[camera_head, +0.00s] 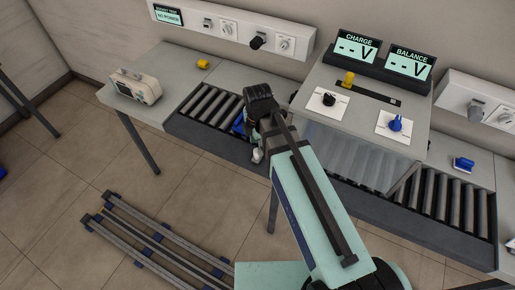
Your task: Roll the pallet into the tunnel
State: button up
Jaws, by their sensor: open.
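The tunnel (350,137) is a grey housing over the roller line right of centre, with a translucent front and rollers showing through it. A blue piece (237,124), which looks like the pallet's edge, rests on the rollers left of the tunnel. Most of it is hidden behind my arm, so its load cannot be seen. My gripper (257,155) is open at the front side of the roller line, close to the blue piece. The arm hides much of the gripper, and I cannot tell whether it touches the piece.
Bare rollers (208,104) lie left of the blue piece, and more rollers (455,205) run right of the tunnel. A beige meter (136,86) and a yellow piece (203,64) sit on the left bench. Knobs and two displays (357,47) top the tunnel. Floor rails (160,245) lie lower left.

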notch_tip(320, 180, up, 8)
jog(key=shift+f, duration=0.15)
dwell(0.4)
